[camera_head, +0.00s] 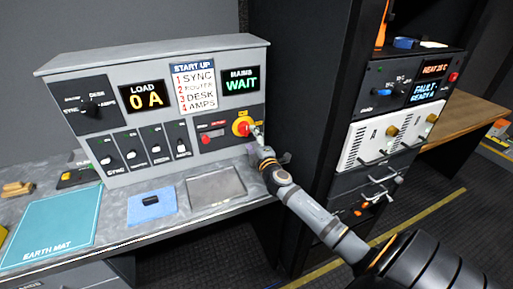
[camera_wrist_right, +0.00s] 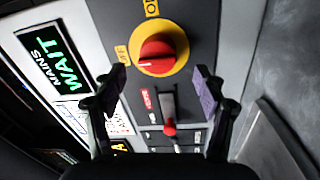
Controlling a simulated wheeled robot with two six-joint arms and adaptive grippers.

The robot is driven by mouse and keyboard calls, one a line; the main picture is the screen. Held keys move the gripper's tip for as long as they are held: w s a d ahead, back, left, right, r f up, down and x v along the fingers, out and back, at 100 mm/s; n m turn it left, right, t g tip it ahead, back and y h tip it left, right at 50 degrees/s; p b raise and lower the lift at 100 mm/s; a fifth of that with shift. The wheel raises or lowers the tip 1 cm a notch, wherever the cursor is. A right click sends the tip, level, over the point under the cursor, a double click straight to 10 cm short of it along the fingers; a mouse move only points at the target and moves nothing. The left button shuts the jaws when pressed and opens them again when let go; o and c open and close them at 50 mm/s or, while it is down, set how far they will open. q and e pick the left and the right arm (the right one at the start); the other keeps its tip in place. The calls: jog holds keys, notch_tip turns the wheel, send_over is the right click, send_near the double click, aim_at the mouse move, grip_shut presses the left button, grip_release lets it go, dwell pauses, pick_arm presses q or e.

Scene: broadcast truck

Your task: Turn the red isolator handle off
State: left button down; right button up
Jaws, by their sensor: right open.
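The red isolator handle (camera_head: 242,127) is a round red knob on a yellow disc at the right end of the grey control panel (camera_head: 150,58). In the right wrist view, the red handle (camera_wrist_right: 157,52) shows up close with a small white mark on its edge. My right gripper (camera_head: 257,136) is in front of the handle. In the wrist view my right gripper (camera_wrist_right: 162,80) is open and empty, its two dark pads apart on either side below the handle. I see no contact with it. My left gripper is not in view.
A red-tipped lever (camera_wrist_right: 169,128) sits beside the handle on the same panel. The panel shows LOAD 0 A and MAINS WAIT (camera_head: 240,82). An equipment rack (camera_head: 385,140) stands at right.

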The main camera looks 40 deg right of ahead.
jog(key=v, duration=0.7)
jog(key=shift+s, duration=0.15)
